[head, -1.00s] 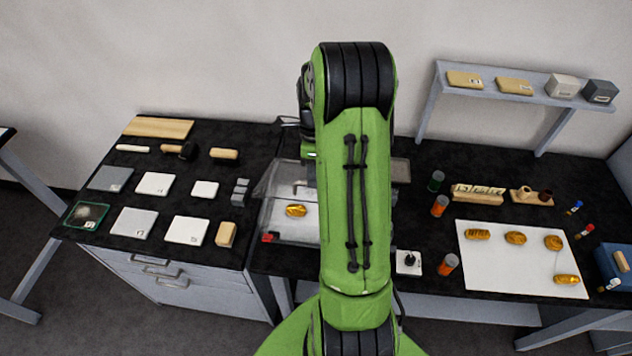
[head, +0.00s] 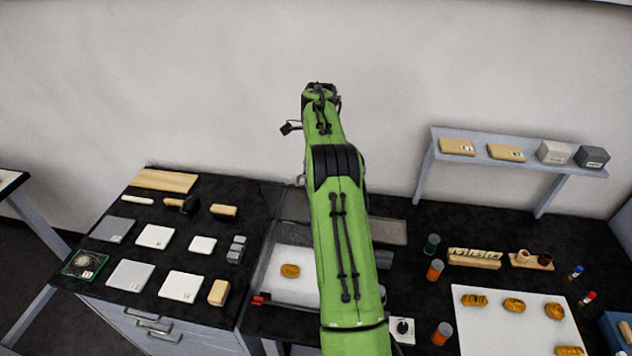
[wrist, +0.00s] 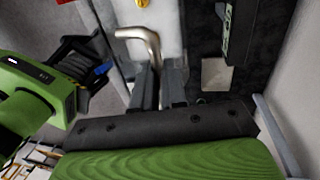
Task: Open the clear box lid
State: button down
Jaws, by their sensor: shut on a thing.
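The clear box (head: 268,262) stands on the black bench, partly hidden behind my green arm in the head view. A gold fragment (head: 290,271) lies on a white surface inside it. In the wrist view my gripper (wrist: 160,82) is shut on a bent metal handle (wrist: 143,36), which runs down between the two fingers. The gripper itself is hidden in the head view, where my arm reaches up and away over the box. The lid is see-through and mostly hidden by the arm, so I cannot tell its exact angle.
Left of the box are white tiles (head: 181,286), a wooden block (head: 218,292) and grey blocks (head: 236,249). On the right are orange-capped jars (head: 435,270), a white sheet (head: 495,330) with gold pieces, and a raised shelf (head: 520,168). The wall rises behind.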

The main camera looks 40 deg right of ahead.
jog(key=shift+w+d+f, duration=0.45)
jog(key=shift+w+d, duration=0.15)
jog(key=shift+d, duration=0.15)
jog(key=c, duration=1.5)
grip_release()
jog(key=o, duration=0.3)
jog(key=shift+w+d, duration=0.15)
jog(key=shift+w, duration=0.15)
